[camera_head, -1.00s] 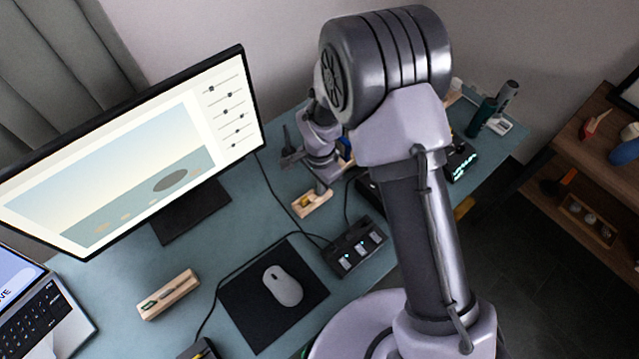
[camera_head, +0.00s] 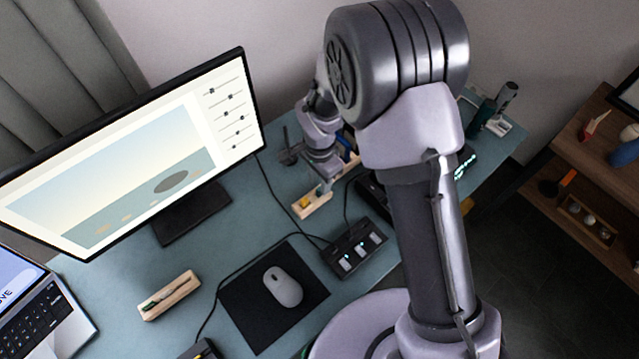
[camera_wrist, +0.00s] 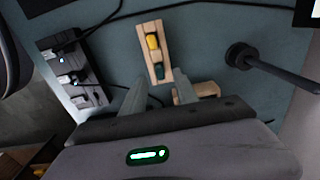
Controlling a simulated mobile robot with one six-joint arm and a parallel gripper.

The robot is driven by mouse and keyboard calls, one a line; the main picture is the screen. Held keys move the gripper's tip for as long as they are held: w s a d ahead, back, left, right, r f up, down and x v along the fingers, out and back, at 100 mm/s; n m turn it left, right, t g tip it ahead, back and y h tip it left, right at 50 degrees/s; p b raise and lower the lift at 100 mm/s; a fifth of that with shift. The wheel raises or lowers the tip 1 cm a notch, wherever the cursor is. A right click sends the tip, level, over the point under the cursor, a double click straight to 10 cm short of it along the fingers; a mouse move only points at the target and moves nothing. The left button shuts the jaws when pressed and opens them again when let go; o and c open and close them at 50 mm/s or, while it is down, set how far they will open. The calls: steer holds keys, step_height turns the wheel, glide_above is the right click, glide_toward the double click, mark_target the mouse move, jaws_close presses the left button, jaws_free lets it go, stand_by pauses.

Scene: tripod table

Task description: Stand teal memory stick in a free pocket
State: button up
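A small pale wooden block (camera_wrist: 145,27) with pockets lies on the desk in the wrist view; it also shows in the head view (camera_head: 318,208). A yellow stick (camera_wrist: 152,41) stands in one pocket. The dark teal memory stick (camera_wrist: 160,73) is at the block's end nearest my gripper, apparently standing in a pocket; its lower end is hard to see. My gripper (camera_wrist: 160,88) is open, with its fingers apart on either side of the teal stick's end of the block. No contact with the stick shows. In the head view my gripper (camera_head: 322,172) is just above and behind the block.
A black hub (camera_wrist: 78,75) with lit ports and cables is left of the block in the wrist view. A dark rod with a round end (camera_wrist: 240,55) is to the right. Another wooden holder (camera_wrist: 208,89) is partly behind my fingers. The monitor (camera_head: 130,150) stands left.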

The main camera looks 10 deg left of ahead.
step_height(320, 180, up, 13)
steer(key=p, duration=0.3)
steer(key=shift+r, duration=0.2)
